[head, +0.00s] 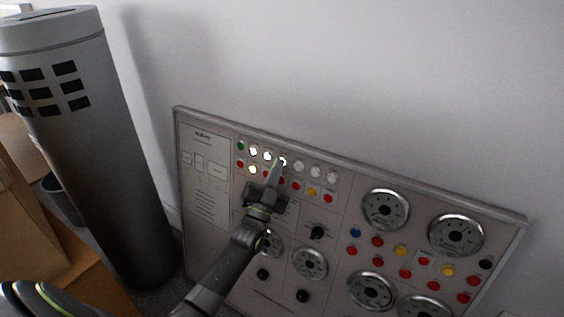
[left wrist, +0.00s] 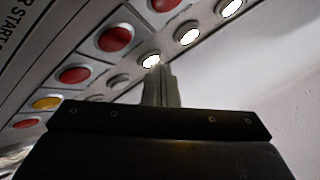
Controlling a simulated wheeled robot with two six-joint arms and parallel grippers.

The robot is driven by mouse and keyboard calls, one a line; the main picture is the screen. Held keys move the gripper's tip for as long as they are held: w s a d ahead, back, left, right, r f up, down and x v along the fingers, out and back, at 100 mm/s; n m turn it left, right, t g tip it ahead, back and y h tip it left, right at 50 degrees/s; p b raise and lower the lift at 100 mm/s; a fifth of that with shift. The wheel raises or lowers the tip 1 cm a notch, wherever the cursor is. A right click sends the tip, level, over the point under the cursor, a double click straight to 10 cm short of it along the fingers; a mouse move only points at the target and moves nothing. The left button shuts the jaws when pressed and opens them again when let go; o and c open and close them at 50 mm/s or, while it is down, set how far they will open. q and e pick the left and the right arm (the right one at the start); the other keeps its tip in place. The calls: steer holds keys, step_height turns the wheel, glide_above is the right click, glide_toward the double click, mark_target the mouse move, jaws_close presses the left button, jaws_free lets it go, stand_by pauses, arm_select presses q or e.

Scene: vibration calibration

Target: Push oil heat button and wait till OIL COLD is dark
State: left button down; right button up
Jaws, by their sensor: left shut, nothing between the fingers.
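The control panel (head: 340,212) leans against the wall, with a row of round lamps and a row of buttons at its upper left. Three lamps in the top row are lit white, one of them (head: 267,156) just left of my left gripper (head: 277,163). Lamps further right are unlit. A button below (head: 252,169) also glows white. My left gripper is shut and empty, its tips close to the third lit lamp (left wrist: 150,59); I cannot tell whether they touch. Labels, including OIL COLD and oil heat, are too small to read. My right gripper is not in view.
A tall grey cylinder (head: 95,160) stands left of the panel, near brown boxes (head: 45,225). Gauges (head: 386,209), dark knobs (head: 317,232) and coloured buttons fill the rest of the panel. The space in front of the panel's right side is clear.

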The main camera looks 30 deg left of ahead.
arm_select(q)
steer(key=shift+s+r+p, duration=0.2)
steer(key=shift+s+p, duration=0.45)
steer(key=shift+s, duration=0.1)
steer(key=s+p, duration=0.1)
steer(key=s, duration=0.1)
steer(key=s+r+p, duration=0.1)
steer(key=s+p, duration=0.1)
steer(key=s, duration=0.1)
steer(key=shift+a, duration=0.2)
steer(key=shift+w+f, duration=0.1)
stand_by(0.4)
